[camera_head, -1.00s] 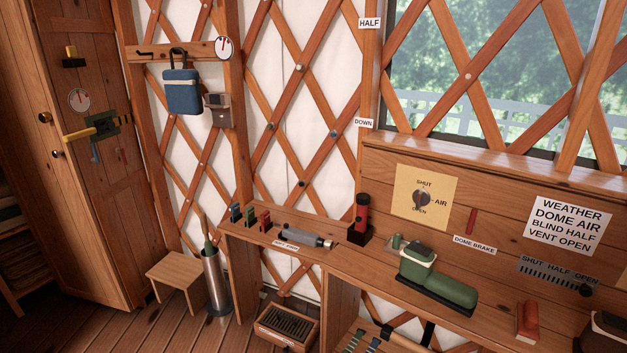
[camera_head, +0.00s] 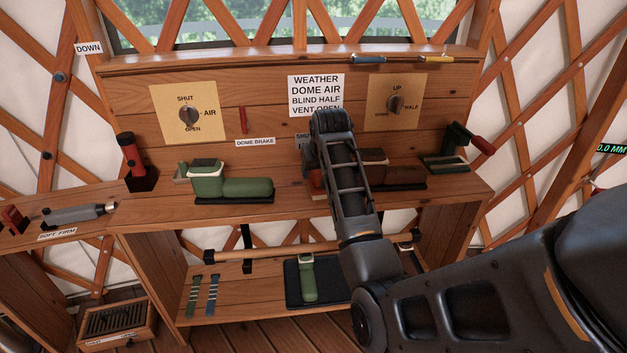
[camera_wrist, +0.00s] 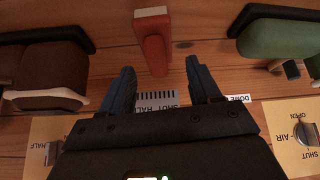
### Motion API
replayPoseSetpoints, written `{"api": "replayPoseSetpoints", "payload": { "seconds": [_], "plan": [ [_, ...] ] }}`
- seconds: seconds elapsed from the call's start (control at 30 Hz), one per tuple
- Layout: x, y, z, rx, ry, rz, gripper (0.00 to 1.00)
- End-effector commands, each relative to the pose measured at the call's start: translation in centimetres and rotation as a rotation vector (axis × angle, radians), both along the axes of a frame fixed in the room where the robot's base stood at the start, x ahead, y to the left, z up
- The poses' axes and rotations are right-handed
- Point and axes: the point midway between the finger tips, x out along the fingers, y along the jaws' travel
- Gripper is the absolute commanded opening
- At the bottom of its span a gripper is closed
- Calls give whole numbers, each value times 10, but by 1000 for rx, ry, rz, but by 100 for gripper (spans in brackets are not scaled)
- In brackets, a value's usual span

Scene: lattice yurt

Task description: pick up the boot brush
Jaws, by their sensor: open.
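A red-brown upright block with a pale end, which I take for the boot brush (camera_wrist: 154,52), stands on the bench in the wrist view. In the head view only a sliver of the boot brush (camera_head: 315,179) shows beside my arm. My gripper (camera_wrist: 160,68) is open and empty in the wrist view. Its two dark fingers point toward the brush, one to each side of its near end. I cannot tell how much height is between them. In the head view my arm hides the gripper's fingers.
A green boot-shaped object (camera_head: 247,188) lies left of the brush, and a brown one (camera_wrist: 52,68) lies on the other side, both on dark trays. A red-handled crank (camera_head: 482,145) is at the bench's right end. The panel behind carries labels and knobs. A lower shelf holds a green item (camera_head: 307,280).

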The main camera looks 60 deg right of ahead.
Motion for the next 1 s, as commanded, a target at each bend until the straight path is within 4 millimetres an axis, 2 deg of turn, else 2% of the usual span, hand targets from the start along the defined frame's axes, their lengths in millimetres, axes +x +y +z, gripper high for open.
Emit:
{"api": "replayPoseSetpoints", "payload": {
  "seconds": [0.1,0.3,0.6,0.9,1.0],
  "plan": [
    [8,-18,1,40,2,-26,62],
    [16,-31,-7,63,6,-38,62],
    [28,-44,-42,63,6,-38,62],
    [29,-46,-46,61,4,-37,62],
    [29,-46,-46,61,4,-37,54]
  ]
}}
